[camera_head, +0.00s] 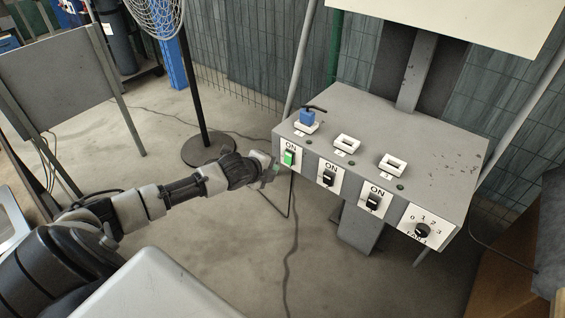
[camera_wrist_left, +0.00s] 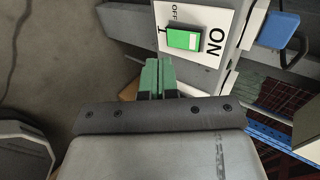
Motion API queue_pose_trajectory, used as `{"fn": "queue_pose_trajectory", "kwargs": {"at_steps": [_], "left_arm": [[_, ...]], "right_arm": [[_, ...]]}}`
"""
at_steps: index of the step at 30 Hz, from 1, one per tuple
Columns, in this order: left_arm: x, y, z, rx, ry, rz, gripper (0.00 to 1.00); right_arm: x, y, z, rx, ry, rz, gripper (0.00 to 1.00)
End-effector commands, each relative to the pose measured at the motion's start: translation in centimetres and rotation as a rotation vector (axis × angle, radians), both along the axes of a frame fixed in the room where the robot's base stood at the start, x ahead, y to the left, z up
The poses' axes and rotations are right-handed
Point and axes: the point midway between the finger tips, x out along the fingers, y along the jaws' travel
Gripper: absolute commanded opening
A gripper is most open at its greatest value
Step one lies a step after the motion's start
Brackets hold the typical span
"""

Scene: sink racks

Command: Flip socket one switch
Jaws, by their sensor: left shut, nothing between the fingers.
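The leftmost switch (camera_head: 289,158) on the front of the grey control box (camera_head: 432,150) has a green rocker on a white plate marked ON. It also shows in the left wrist view (camera_wrist_left: 184,39), where the plate reads ON and OFF. The white socket (camera_head: 306,128) above it holds a blue plug (camera_head: 307,116). My left gripper (camera_head: 275,172) is just left of this switch. In the left wrist view its green fingertips (camera_wrist_left: 158,76) are together and empty, beside the switch plate. Contact with the switch cannot be told. My right gripper is out of view.
Two more switches, a middle one (camera_head: 328,179) and a right one (camera_head: 373,201), are black, with empty sockets above. A dial (camera_head: 422,231) is at the box's right end. A fan stand (camera_head: 208,149) is behind my left arm. Open floor lies before the box.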

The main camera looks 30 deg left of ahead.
Motion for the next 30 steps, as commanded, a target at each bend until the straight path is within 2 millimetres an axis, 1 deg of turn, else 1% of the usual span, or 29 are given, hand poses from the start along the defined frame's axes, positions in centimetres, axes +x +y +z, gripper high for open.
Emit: {"fn": "queue_pose_trajectory", "kwargs": {"at_steps": [1, 3, 6, 10, 15, 24, 26, 28, 30], "left_arm": [[1.0, -0.1, -0.7, -0.004, -0.002, 0.004, 0.0], [2.0, -0.2, -1.2, -0.003, -0.003, 0.002, 0.0], [3.6, -0.3, -1.2, -0.003, -0.004, 0.002, 0.0], [4.8, -0.4, -1.5, 0.001, -0.001, 0.001, 0.0], [5.4, -0.4, -1.6, 0.0, 0.0, 0.0, 0.0], [5.4, -0.4, -1.7, 0.0, -0.002, 0.0, 0.0], [5.5, -0.4, -2.0, 0.0, -0.016, 0.002, 0.0], [5.8, -0.4, -2.5, -0.003, -0.058, 0.002, 0.0], [5.9, -0.4, -1.8, -0.004, -0.069, 0.003, 0.0]], "right_arm": [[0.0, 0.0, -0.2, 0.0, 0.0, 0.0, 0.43], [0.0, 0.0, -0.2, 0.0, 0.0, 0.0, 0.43], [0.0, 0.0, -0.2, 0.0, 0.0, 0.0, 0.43], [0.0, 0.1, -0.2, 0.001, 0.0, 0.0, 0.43], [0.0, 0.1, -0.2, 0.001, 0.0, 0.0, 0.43], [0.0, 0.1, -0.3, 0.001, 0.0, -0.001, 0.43], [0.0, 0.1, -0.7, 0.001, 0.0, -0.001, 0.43], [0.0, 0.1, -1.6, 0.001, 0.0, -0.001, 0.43], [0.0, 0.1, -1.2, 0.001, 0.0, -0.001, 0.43]]}}
